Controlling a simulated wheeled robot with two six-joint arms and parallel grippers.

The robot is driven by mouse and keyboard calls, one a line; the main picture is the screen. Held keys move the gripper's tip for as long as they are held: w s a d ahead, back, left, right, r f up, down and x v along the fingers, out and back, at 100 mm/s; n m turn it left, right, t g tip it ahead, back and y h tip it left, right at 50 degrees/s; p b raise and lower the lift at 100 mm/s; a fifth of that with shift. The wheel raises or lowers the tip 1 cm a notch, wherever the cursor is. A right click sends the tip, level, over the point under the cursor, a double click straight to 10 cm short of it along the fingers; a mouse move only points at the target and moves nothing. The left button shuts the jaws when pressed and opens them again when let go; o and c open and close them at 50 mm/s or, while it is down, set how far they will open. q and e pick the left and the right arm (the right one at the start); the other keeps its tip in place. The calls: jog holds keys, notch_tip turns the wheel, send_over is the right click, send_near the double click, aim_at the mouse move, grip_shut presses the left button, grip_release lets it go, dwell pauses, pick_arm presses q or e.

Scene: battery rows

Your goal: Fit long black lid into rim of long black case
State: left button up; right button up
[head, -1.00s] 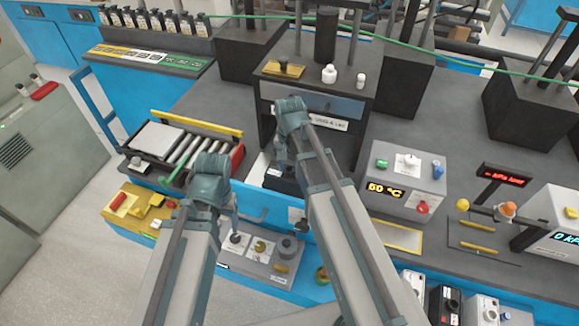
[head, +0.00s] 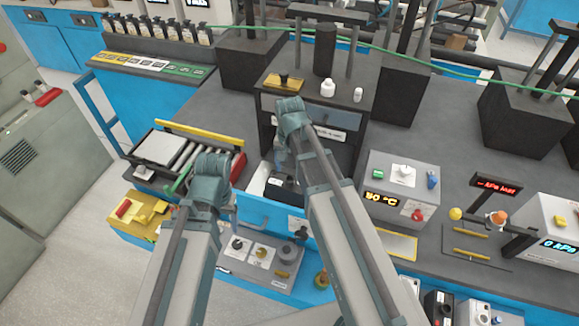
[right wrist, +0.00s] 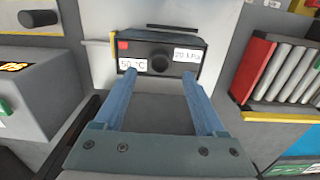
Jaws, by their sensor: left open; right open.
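A long black piece (right wrist: 160,55) with a round dark knob, a red square and labels "50 °C" and "20 kPa" lies ahead of my right gripper (right wrist: 160,76) in the right wrist view. The gripper's two blue fingers are apart, in front of it; I cannot tell whether they touch it. In the head view a dark piece (head: 284,187) shows below my right gripper (head: 280,170), partly hidden by the arm. I cannot tell the lid from the case here. My left gripper (head: 230,216) is open, low over the front edge, its tips partly hidden.
A roller conveyor (head: 195,153) stands left. A black frame (head: 335,120) with bottles on top stands behind my right gripper. A grey heater box (head: 400,180) reading 50 °C is to the right. Grey tabletop (head: 205,105) is clear behind the conveyor.

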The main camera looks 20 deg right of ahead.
notch_tip(320, 180, up, 8)
jog(key=p, duration=0.7)
pick_arm(q)
notch_tip(320, 180, up, 8)
jog(key=shift+f+b, duration=0.2)
jog(key=shift+b, duration=0.1)
pick_arm(e)
jog(key=s+a+n+h, duration=0.1)
jog(key=s+a+n, duration=0.9)
jog(key=s, duration=0.4)
jog(key=shift+s+a+f+n, duration=0.15)
jog(key=shift+s+a+n, duration=0.05)
jog(key=shift+a+n, duration=0.1)
